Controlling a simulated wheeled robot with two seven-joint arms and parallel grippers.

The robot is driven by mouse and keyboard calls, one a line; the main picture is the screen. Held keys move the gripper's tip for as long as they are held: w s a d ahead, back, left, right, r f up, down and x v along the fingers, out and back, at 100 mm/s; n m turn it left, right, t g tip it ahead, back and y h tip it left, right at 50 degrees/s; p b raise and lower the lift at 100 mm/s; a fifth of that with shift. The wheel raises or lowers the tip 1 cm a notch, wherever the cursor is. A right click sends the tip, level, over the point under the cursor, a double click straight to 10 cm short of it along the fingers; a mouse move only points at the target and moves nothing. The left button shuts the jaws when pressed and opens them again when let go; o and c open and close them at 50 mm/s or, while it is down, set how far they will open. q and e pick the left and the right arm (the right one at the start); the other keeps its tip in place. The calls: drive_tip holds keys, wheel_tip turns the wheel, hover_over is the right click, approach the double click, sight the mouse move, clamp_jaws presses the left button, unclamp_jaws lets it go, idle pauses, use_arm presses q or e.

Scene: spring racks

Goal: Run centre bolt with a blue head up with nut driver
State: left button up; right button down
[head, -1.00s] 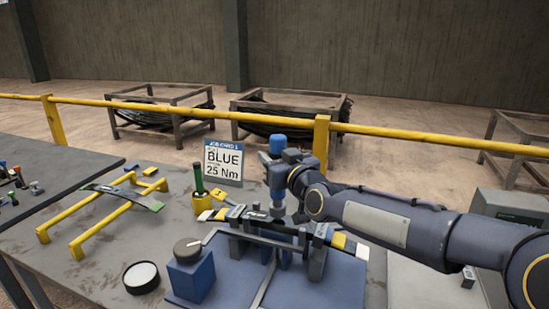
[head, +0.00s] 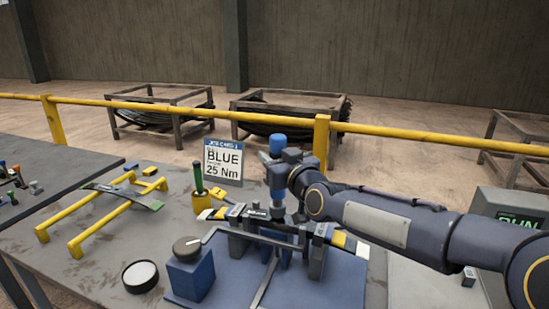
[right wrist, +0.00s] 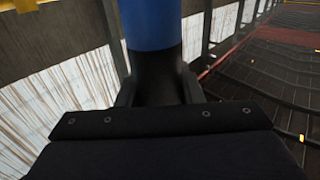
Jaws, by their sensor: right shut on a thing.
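My right gripper (head: 279,172) is shut on the nut driver (head: 278,141), a blue-topped tool with a grey lower body. The driver stands upright, its lower end at the middle of the leaf spring stack (head: 338,240) in the blue fixture (head: 320,290). In the right wrist view the driver's blue body (right wrist: 152,25) and black lower part sit between the gripper's fingers (right wrist: 160,90). The centre bolt and its head are hidden under the driver. The job card (head: 223,161) reads BLUE, 25 Nm. My left gripper is not in view.
A grey box with a lit green display (head: 518,222) stands at right. A blue block with a round dark knob (head: 188,270), a round white-topped pot (head: 140,275), a yellow cup with a green-handled tool (head: 201,203) and yellow rails (head: 90,222) stand at left.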

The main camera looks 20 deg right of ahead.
drive_tip(key=shift+f+b, duration=0.5)
drive_tip(key=shift+f, duration=0.1)
idle(0.5)
drive_tip(key=shift+f, duration=0.15)
idle(0.6)
drive_tip(key=shift+r+p, duration=2.9)
drive_tip(key=shift+r, duration=1)
drive_tip(key=shift+f, duration=0.1)
